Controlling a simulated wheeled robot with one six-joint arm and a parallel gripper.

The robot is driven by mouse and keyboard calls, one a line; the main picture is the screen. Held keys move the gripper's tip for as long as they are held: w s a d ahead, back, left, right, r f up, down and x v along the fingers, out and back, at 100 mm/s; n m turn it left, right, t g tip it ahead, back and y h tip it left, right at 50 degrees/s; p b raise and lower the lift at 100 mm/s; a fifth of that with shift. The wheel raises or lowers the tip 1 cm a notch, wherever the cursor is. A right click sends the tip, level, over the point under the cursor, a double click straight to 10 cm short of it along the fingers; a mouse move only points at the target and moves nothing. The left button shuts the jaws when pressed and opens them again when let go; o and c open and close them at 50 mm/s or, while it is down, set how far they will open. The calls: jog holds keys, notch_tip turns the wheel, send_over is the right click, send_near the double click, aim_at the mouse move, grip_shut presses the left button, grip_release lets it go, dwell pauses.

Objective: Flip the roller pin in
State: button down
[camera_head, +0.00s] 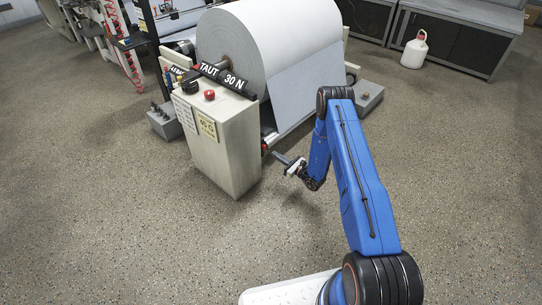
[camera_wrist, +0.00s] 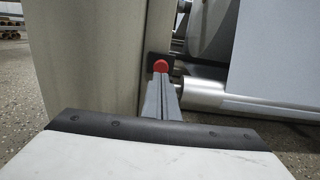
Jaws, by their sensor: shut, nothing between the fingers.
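The roller pin shows a round red end (camera_wrist: 161,66) in the wrist view, in front of a dark bracket beside the silver roller (camera_wrist: 205,93). In the head view a small red spot (camera_head: 265,147) shows low beside the control cabinet, likely the same pin. My gripper (camera_head: 278,157) is shut and empty, pointing at that spot. In the wrist view its closed grey fingers (camera_wrist: 159,82) end just below the red end in the picture. I cannot tell whether they touch it. The pin's shaft is hidden.
The beige control cabinet (camera_head: 222,140) stands close left of my gripper, with a "TAUT 30 N" display (camera_head: 223,78) on top. The large paper roll (camera_head: 275,45) and its hanging sheet (camera_head: 308,85) are behind. Open floor (camera_head: 120,220) lies in front.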

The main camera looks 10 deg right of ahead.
jog(key=v, duration=0.9)
jog(key=shift+d+f, duration=0.1)
jog(key=shift+d, duration=0.05)
